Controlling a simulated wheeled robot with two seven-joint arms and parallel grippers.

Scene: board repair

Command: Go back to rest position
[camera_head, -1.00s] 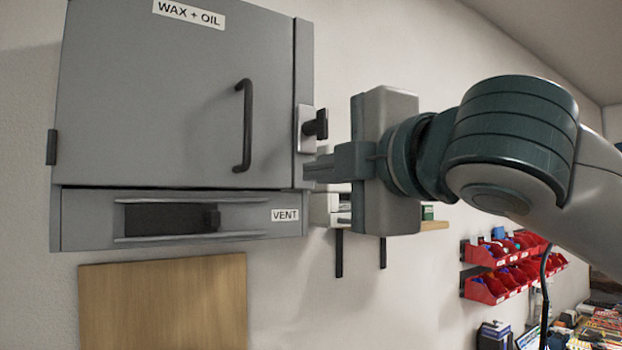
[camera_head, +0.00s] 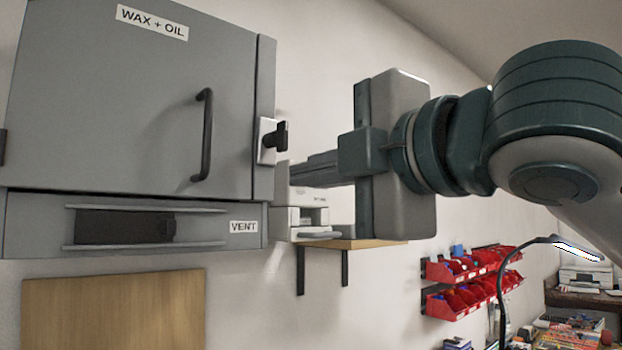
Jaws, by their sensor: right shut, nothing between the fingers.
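My right gripper (camera_head: 312,170) comes in from the right at mid-height. Its fingers point left, are shut and hold nothing. They show just right of the grey cabinet (camera_head: 130,90) marked "WAX + OIL", near its black latch knob (camera_head: 276,137). I see a gap in the picture between the fingers and the knob; the distance in depth is hard to tell. The cabinet door is shut, with a black handle (camera_head: 205,135). My left gripper is not in view.
A vent panel (camera_head: 240,242) runs under the door. A small white machine (camera_head: 300,215) stands on a wooden wall shelf (camera_head: 355,243) behind my gripper. Red bins (camera_head: 450,305) hang at the right, near a lamp (camera_head: 577,249) and a cluttered bench. A wooden panel (camera_head: 115,315) is at lower left.

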